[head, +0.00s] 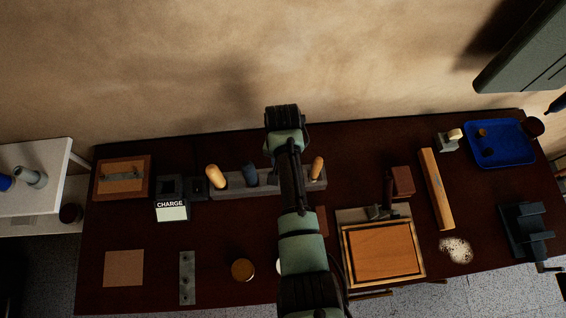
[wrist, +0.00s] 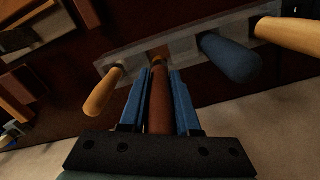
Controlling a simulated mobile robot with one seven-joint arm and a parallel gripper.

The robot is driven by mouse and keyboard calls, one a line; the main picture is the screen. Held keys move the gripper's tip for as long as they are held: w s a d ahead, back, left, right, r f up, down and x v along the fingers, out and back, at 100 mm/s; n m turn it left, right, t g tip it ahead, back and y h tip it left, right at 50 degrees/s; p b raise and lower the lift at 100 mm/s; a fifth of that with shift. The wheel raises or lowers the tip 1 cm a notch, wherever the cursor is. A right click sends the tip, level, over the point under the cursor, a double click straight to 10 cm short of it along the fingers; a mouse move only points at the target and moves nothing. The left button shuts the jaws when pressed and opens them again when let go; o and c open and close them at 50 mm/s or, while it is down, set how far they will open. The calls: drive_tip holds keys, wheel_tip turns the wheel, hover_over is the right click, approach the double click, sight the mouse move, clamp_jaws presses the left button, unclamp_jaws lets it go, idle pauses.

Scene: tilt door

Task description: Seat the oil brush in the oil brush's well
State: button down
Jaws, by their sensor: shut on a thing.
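My gripper (wrist: 159,76) is shut on a brown cylindrical handle, which I take to be the oil brush (wrist: 159,105). Its far end meets a grey rack (wrist: 182,43) in the wrist view, over a spot between a yellow handle and a blue handle. I cannot tell whether the brush end is inside a well or just above it. In the head view the rack (head: 234,183) stands at the back middle of the table. My arm hides the brush and the fingers there.
Close beside the brush in the rack are a blue handle (wrist: 232,58) and a yellow handle (wrist: 103,91); a light wooden handle (wrist: 290,35) is farther right. A charge block (head: 172,210) is left of the rack. A framed wooden board (head: 383,250) lies right of my arm.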

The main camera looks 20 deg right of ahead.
drive_tip(key=shift+f+b, duration=2.2)
drive_tip(key=shift+f, duration=0.85)
drive_tip(key=c, duration=0.6)
unclamp_jaws()
drive_tip(key=shift+o, duration=0.2)
wheel_tip(320, 180, up, 13)
drive_tip(key=shift+b, duration=0.3)
